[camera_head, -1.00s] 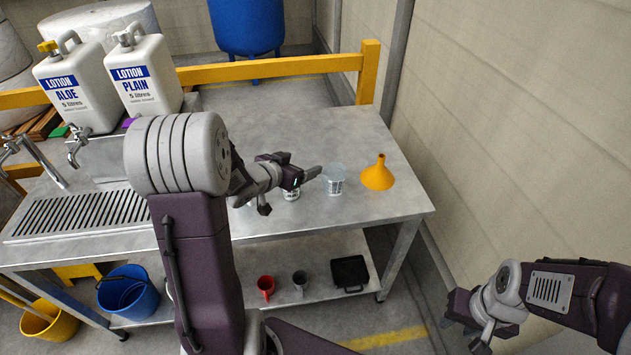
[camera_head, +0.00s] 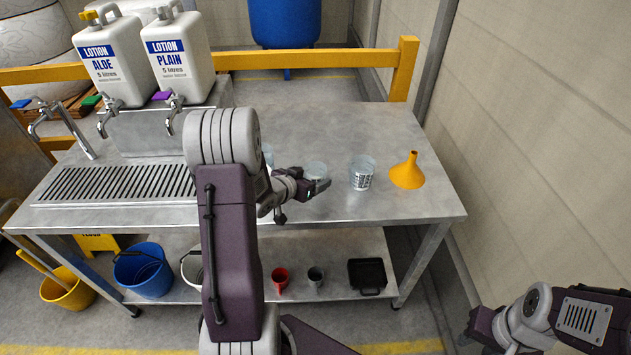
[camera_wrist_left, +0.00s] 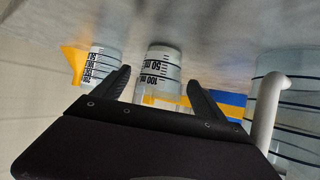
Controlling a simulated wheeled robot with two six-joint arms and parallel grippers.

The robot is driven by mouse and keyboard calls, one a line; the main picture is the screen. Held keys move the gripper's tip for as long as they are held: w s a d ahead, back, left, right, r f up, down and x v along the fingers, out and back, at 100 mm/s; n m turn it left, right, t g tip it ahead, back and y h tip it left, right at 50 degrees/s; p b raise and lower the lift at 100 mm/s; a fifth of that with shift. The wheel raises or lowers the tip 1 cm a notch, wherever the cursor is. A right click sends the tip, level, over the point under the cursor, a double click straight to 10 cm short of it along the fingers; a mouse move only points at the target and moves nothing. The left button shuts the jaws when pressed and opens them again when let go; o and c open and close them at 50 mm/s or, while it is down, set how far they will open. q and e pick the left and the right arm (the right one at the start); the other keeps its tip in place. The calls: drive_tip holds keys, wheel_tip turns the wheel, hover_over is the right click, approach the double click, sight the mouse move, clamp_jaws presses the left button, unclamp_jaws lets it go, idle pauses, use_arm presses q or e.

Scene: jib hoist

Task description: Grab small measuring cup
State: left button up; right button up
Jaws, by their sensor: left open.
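A clear measuring cup with dark markings (camera_wrist_left: 158,65) stands on the bench, lying between my left fingers in the left wrist view. In the head view this cup (camera_head: 315,169) shows just behind the gripper, its lower part hidden. My left gripper (camera_head: 318,186) is open in front of it; its two spread fingers (camera_wrist_left: 158,80) show in the left wrist view, and I cannot tell whether they touch the cup. A second marked cup (camera_head: 362,174) stands to the right; it also shows in the wrist view (camera_wrist_left: 103,65). My right gripper (camera_head: 480,342) is low at the right, partly cut off.
A yellow funnel (camera_head: 407,173) stands right of the cups. A larger jug with a handle (camera_wrist_left: 290,110) stands close on the wrist view's right; my arm mostly hides it in the head view. Lotion containers (camera_head: 180,58) stand at the back left. The bench's back right is clear.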

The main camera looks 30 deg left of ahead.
use_arm(q)
drive_tip(key=x, duration=0.6)
drive_tip(key=shift+w+f+b, duration=0.1)
drive_tip(key=shift+w+b, duration=0.1)
drive_tip(key=shift+b, duration=0.2)
drive_tip(key=shift+s, duration=0.1)
drive_tip(key=c, duration=1.5)
